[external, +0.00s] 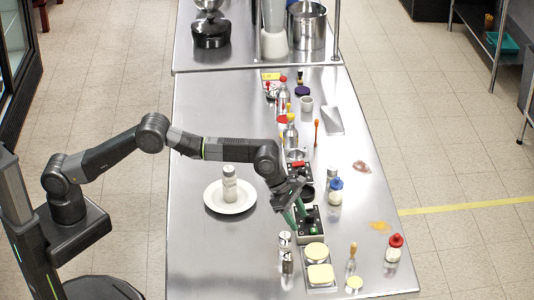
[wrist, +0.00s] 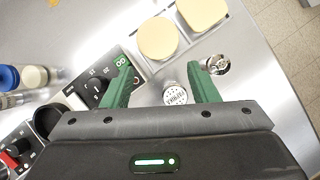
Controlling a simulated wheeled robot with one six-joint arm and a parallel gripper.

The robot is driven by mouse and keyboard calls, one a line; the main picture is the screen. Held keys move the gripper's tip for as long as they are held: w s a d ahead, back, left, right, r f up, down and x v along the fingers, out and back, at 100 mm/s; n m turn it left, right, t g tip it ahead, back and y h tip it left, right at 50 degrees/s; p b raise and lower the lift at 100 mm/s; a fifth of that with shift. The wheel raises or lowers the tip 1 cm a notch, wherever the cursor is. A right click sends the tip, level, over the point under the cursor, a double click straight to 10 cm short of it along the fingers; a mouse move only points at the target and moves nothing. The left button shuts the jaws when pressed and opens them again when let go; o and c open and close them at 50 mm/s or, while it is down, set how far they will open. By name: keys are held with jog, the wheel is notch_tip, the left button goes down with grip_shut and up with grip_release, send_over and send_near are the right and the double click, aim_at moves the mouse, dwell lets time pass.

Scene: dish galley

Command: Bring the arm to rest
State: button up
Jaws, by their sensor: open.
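My gripper (external: 293,212) is open and empty above the right part of the steel counter, near a black knobbed control box (external: 309,224). In the wrist view its green fingers (wrist: 158,78) are spread apart. The round holed top of a shaker (wrist: 174,95) shows between them, untouched as far as I can see. My arm stretches out from the left over the counter, bent down at the wrist.
A white plate (external: 246,205) bears a grey-capped shaker (external: 229,184). A tray with two pale pads (external: 320,274), a blue-capped jar (external: 335,191) and a red-capped jar (external: 394,249) stand nearby. The counter's left front is clear.

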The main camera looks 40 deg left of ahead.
jog(key=w+a+n, duration=0.1)
jog(key=w+a, duration=0.9)
jog(key=w, duration=0.3)
jog(key=w+a+n+t, duration=0.1)
jog(key=w+a, duration=0.6)
jog(key=a, duration=0.5)
jog(key=w+a+n+y, duration=0.1)
jog(key=w+a+n, duration=0.1)
jog(key=w+a, duration=0.6)
jog(key=w+a+n+t, duration=0.1)
jog(key=w+a, duration=0.6)
jog(key=a, duration=1)
jog(key=shift+w+a+n+t+b, duration=0.15)
jog(key=shift+w+n+t+b, duration=0.15)
jog(key=shift+b, duration=0.1)
jog(key=shift+f, duration=0.1)
